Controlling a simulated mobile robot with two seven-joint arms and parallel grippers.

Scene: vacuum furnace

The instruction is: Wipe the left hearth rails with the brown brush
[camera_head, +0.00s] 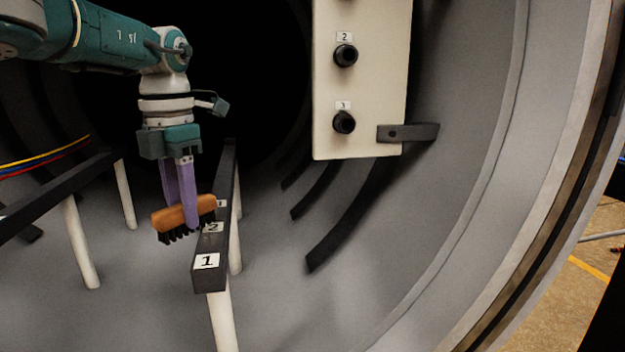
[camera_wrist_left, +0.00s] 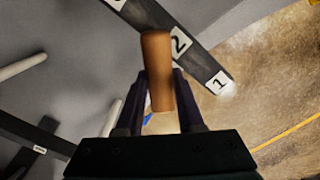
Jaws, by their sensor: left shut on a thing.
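My left gripper (camera_head: 180,212) comes in from the upper left, pointing down, with its purple fingers shut on the brown brush (camera_head: 168,220). The brush has a wooden back and dark bristles facing down. It is beside the near end of a dark hearth rail (camera_head: 209,277) that carries white labels 1 and 2; I cannot tell whether the bristles touch it. Another dark rail (camera_head: 60,190) stands on white posts at the left. In the left wrist view the brush's wooden back (camera_wrist_left: 157,72) is between the fingers, close to the labelled rail (camera_wrist_left: 195,62). My right gripper is not in view.
A cream panel (camera_head: 360,80) with black knobs hangs to the right of the rail, with a dark bracket (camera_head: 408,133) at its lower edge. Dark curved strips (camera_head: 345,220) line the grey furnace wall. Coloured cables (camera_head: 45,158) run at the left. White posts (camera_head: 222,320) support the rails.

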